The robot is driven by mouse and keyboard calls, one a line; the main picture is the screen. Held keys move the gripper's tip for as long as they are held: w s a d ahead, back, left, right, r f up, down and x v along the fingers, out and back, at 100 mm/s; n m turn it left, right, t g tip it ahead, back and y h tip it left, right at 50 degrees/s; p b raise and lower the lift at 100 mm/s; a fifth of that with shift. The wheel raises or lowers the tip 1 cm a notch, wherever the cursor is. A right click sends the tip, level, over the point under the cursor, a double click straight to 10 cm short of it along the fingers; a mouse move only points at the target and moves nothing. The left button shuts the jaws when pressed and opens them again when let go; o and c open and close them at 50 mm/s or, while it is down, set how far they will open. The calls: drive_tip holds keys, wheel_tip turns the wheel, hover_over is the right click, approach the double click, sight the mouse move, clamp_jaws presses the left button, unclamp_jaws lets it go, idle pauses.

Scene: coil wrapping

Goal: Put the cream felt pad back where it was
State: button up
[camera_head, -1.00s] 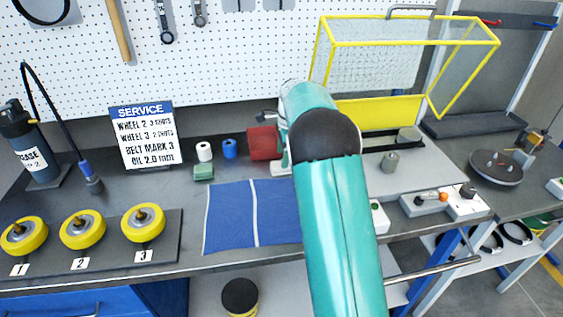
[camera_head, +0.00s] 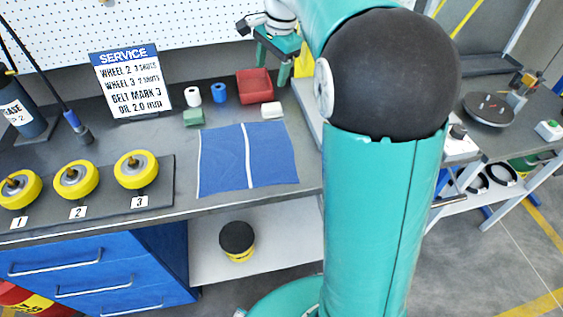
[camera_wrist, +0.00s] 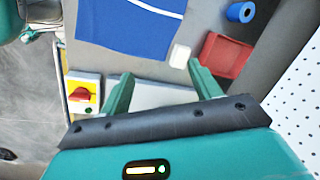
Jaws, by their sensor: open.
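The cream felt pad (camera_head: 272,110) is a small pale block on the grey bench, just in front of the red bin and by the back right corner of the blue mat. In the wrist view the pad (camera_wrist: 180,56) lies close to the right fingertip, between the mat and the bin.
The red bin (camera_head: 254,86) stands beside the pad. The blue mat (camera_head: 247,158) with white stripes is clear. Yellow wheels (camera_head: 76,180) sit on a board. A control box (camera_wrist: 82,93) shows in the wrist view.

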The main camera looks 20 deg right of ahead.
drive_tip(key=s+a+r+n+t, duration=0.1)
drive_tip(key=s+a+n, duration=0.25)
drive_tip(key=s, duration=0.35)
drive_tip(key=s+a+r+n+t, duration=0.1)
drive_tip(key=s+a+r+n, duration=0.2)
drive_tip(key=s, duration=0.5)
drive_tip(key=s+a+f+n, duration=0.1)
drive_tip(key=s+f+n, duration=0.2)
drive_tip(key=s, duration=0.3)
drive_tip(key=s+a+f+n+t+h, duration=0.1)
drive_tip(key=s+a+f+n, duration=0.1)
drive_tip(key=s+f+n, duration=0.2)
drive_tip(key=shift+s+n+t, duration=0.3)
drive_tip(key=shift+s+n, duration=0.15)
drive_tip(key=shift+s, duration=0.75)
drive_tip(key=shift+a+f, duration=0.1)
drive_tip(key=shift+c, duration=0.4)
